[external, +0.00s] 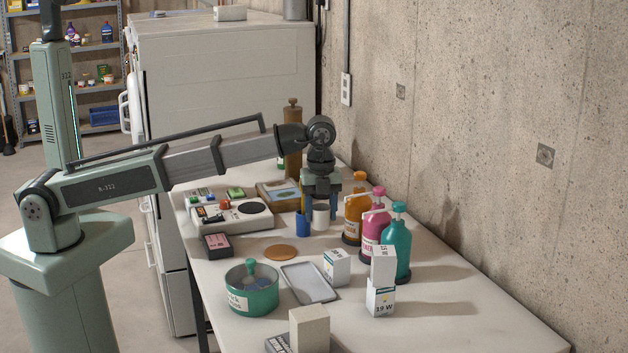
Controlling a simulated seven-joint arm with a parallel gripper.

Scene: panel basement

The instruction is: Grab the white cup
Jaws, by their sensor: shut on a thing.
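The white cup (320,216) stands or hangs close to the table's surface, near the middle of the table. The cup's upper part is partly hidden by the gripper. I cannot tell whether the cup's base touches the table. A blue cup-like object (302,224) is just to the left of the white cup.
Orange (353,218), pink (374,228) and teal (397,250) pump bottles stand to the right. A control box (230,215) is on the left. A green pot (251,292), a grey tray (309,283) and small boxes are nearer. The table's right front (470,315) is clear.

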